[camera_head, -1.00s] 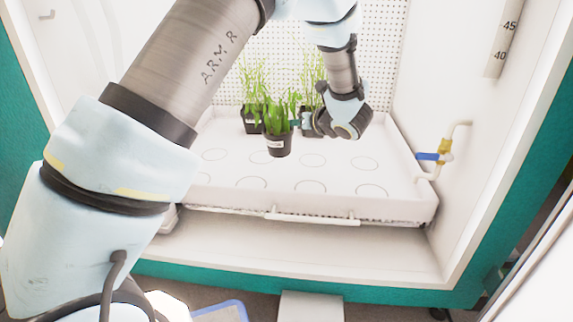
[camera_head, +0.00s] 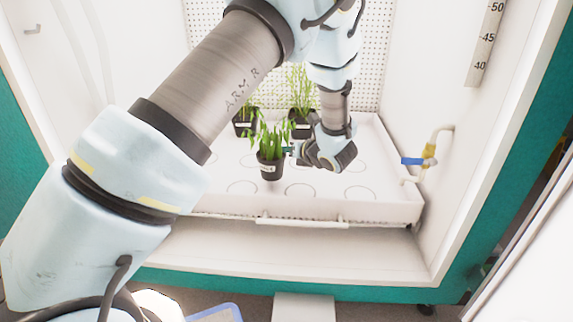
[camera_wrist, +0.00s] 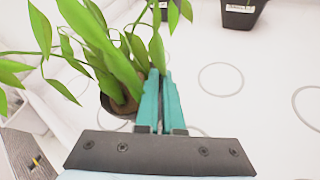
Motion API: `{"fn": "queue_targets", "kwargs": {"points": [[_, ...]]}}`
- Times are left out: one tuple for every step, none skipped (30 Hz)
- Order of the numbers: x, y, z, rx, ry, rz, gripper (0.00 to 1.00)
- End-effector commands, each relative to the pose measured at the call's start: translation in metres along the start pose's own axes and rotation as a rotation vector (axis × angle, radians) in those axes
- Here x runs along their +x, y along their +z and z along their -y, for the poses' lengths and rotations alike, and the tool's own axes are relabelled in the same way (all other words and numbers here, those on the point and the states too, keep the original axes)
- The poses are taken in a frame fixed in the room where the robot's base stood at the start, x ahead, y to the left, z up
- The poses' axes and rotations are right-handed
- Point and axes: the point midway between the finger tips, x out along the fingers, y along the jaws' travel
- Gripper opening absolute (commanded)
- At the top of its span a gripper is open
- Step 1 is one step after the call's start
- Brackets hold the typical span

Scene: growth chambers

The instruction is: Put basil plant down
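The basil plant (camera_head: 269,140), broad-leaved in a black pot with a white label, is upright over the front part of the white tray (camera_head: 385,205). My gripper (camera_head: 289,151) is at the right side of its pot. In the wrist view, the teal fingers (camera_wrist: 160,100) are close together at the pot's rim, and the plant (camera_wrist: 115,65) leans out to the left of them. The fingers look shut on the rim. Leaves hide part of the pot. I cannot tell whether the pot's base touches the tray.
Two other potted plants stand behind on the tray, one at back left (camera_head: 244,122) and one in the back middle (camera_head: 302,110). Printed circles (camera_head: 300,190) on the tray's front and right are empty. A blue-handled valve (camera_head: 412,161) is on the right wall.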

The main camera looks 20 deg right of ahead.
Motion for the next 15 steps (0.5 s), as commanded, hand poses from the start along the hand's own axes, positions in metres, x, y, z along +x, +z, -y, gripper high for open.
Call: {"fn": "queue_targets", "kwargs": {"points": [[0.002,-0.004,0.002,0.0,0.0,0.001,0.0],[0.003,-0.007,0.003,0.0,0.0,0.001,0.0],[0.005,-0.011,0.004,0.0,0.0,0.001,0.0],[0.007,-0.015,0.005,0.0,0.001,0.001,0.0],[0.009,-0.019,0.007,0.0,0.001,0.001,0.0],[0.011,-0.025,0.009,0.001,0.001,0.001,0.0],[0.013,-0.028,0.01,0.001,0.001,0.001,0.0],[0.015,-0.031,0.011,0.001,0.001,0.002,0.0],[0.015,-0.032,0.012,-0.001,0.001,0.002,0.0],[0.016,-0.032,0.012,-0.002,0.001,0.002,0.0],[0.015,-0.032,0.012,-0.003,0.001,0.002,0.0],[0.015,-0.031,0.011,-0.003,0.001,0.002,0.0],[0.015,-0.031,0.011,-0.003,0.001,0.002,0.0],[0.015,-0.031,0.011,-0.003,0.001,0.002,0.0],[0.015,-0.031,0.011,-0.003,0.001,0.002,0.0]]}}
